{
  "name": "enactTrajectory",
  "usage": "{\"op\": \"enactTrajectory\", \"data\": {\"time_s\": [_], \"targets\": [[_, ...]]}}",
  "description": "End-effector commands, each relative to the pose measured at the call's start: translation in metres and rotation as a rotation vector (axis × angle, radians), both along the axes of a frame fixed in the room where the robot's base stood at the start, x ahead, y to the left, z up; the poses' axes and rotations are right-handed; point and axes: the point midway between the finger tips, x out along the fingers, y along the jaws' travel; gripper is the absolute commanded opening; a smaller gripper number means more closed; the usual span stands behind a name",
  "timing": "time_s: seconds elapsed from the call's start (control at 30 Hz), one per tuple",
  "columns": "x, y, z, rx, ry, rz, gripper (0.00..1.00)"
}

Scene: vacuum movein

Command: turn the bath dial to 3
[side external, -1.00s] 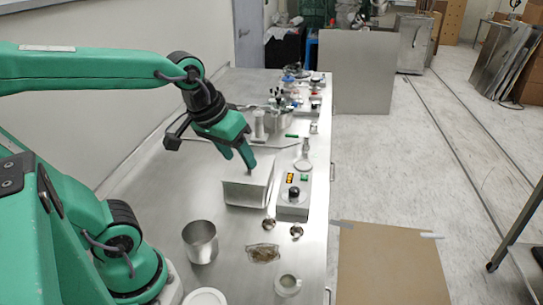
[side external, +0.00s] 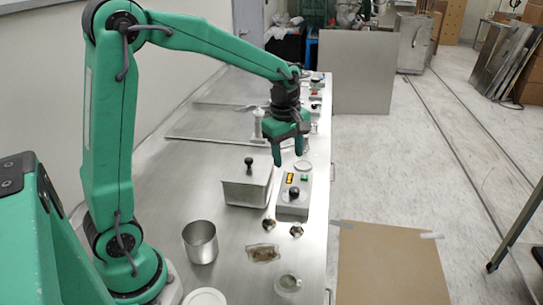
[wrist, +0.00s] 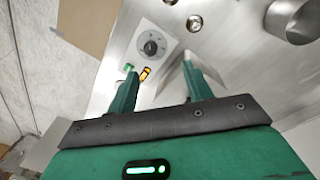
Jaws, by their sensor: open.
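The bath dial is a round black knob (side external: 293,192) on top of a pale control box (side external: 292,207), which also carries a lit orange display and a green button. In the wrist view the dial (wrist: 150,46) sits on a grey scale disc, just beyond the fingers; its numbers and setting are too small to read. The metal bath (side external: 245,191) stands left of the control box with its lid on and a black lid knob (side external: 249,161). My gripper (side external: 288,156) is open and empty, pointing down above the far end of the control box, apart from the dial.
A metal beaker (side external: 200,242) stands toward the front left. Small metal pieces (side external: 268,226), a crumpled brownish item (side external: 262,253) and a small round dish (side external: 288,284) lie near the front. The table's right edge runs close beside the control box.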

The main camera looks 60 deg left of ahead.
Motion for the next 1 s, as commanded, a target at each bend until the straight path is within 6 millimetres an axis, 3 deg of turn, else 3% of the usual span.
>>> {"op": "enactTrajectory", "data": {"time_s": [0.2, 0.4, 0.77, 1.0], "targets": [[0.027, 0.010, -0.036, -0.022, 0.064, 0.250, 0.50], [0.038, 0.015, -0.054, -0.028, 0.091, 0.377, 0.50], [0.040, 0.016, -0.059, -0.030, 0.095, 0.401, 0.50], [0.040, 0.016, -0.077, -0.030, 0.097, 0.399, 0.50]]}}
